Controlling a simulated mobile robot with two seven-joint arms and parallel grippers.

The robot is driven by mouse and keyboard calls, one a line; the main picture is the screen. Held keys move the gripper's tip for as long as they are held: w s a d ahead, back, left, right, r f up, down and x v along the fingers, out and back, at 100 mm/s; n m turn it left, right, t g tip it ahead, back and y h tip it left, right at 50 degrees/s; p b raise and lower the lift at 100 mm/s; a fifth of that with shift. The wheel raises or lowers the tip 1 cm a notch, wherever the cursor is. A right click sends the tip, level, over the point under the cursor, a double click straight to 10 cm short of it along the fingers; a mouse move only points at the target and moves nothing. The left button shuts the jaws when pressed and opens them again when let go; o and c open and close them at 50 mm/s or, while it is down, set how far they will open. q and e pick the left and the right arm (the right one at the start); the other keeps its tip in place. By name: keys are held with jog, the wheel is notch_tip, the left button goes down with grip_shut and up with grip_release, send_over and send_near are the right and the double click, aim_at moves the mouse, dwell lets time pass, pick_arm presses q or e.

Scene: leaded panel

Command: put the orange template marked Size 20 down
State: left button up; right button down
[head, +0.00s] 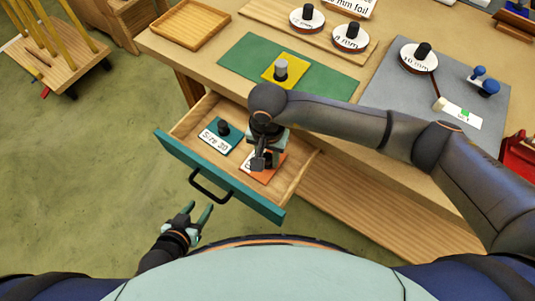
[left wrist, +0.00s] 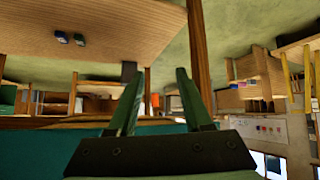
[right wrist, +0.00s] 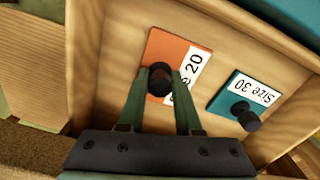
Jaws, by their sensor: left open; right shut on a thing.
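The orange template marked Size 20 (right wrist: 173,50) lies in the open drawer (head: 291,161), flat against its floor as far as I can tell. My right gripper (right wrist: 159,82) is shut on its dark knob. In the head view the orange template (head: 262,174) is partly hidden under my right gripper (head: 262,158). The teal template marked Size 30 (head: 221,135) lies beside it in the drawer, to the left in the head view; it also shows in the right wrist view (right wrist: 245,95). My left gripper (head: 196,213) is open and empty, in front of the drawer.
The drawer's teal front (head: 215,180) with a black handle (head: 210,187) stands pulled out from the bench. On the bench a yellow template (head: 285,70) sits on a green mat (head: 245,55). A wooden tray (head: 190,25) and round knobbed pieces stand further back.

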aim_at(267, 156)
jog(key=shift+f, duration=0.1)
jog(key=c, duration=0.6)
grip_release()
notch_tip(267, 156, up, 12)
jog(key=b, duration=0.1)
jog(key=shift+r, duration=0.2)
